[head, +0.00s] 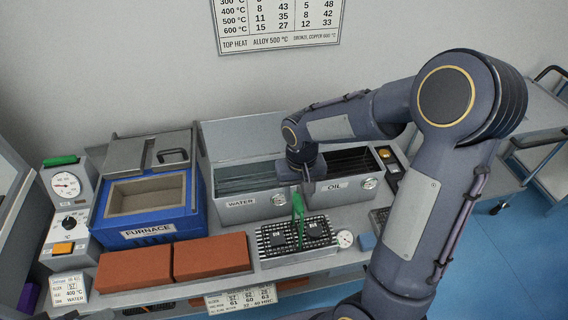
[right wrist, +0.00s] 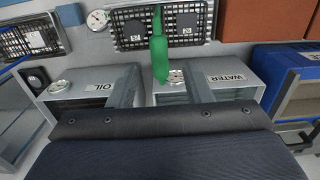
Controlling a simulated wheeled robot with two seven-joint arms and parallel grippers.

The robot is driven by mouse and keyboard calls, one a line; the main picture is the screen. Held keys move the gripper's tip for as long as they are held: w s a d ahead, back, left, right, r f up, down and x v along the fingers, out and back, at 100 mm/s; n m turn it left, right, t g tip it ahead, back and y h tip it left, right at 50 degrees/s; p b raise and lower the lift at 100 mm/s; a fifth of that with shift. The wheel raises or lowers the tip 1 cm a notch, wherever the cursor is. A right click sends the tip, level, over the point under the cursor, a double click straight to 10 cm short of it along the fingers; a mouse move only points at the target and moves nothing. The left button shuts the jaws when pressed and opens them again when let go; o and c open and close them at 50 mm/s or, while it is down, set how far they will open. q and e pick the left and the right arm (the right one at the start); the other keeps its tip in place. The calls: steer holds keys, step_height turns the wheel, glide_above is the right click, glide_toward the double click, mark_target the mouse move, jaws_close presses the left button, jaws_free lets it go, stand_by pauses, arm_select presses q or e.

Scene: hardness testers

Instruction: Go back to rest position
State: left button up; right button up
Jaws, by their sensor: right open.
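My right arm reaches in from the right in the head view. Its gripper (head: 299,212) points down over the front of the tanks, above the black grid rack (head: 266,245). A narrow green pointed piece shows at the gripper; it also shows in the right wrist view (right wrist: 159,50). I cannot tell whether it is part of the gripper. The gripper is open, and I see no sample between its jaws. My left gripper is not in view.
The blue furnace (head: 150,229) stands at the left, behind orange bricks (head: 134,269). The water tank (head: 240,207) and oil tank (head: 337,186) stand behind the rack. A dial gauge (head: 345,239) sits at its right. A trolley (head: 535,120) stands at the far right.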

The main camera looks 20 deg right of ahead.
steer(key=s+a+r+t+y, duration=0.2)
steer(key=s+r, duration=0.3)
steer(key=s, duration=0.3)
steer(key=s+a+r+n+t+y, duration=0.1)
steer(key=s+a+r+t, duration=0.1)
steer(key=s+r, duration=0.4)
steer(key=s+t, duration=0.1)
steer(key=s, duration=0.2)
steer(key=shift+r+t+y, duration=0.2)
steer(key=shift+t+y, duration=0.1)
steer(key=shift+y, duration=0.1)
steer(key=shift+a, duration=0.1)
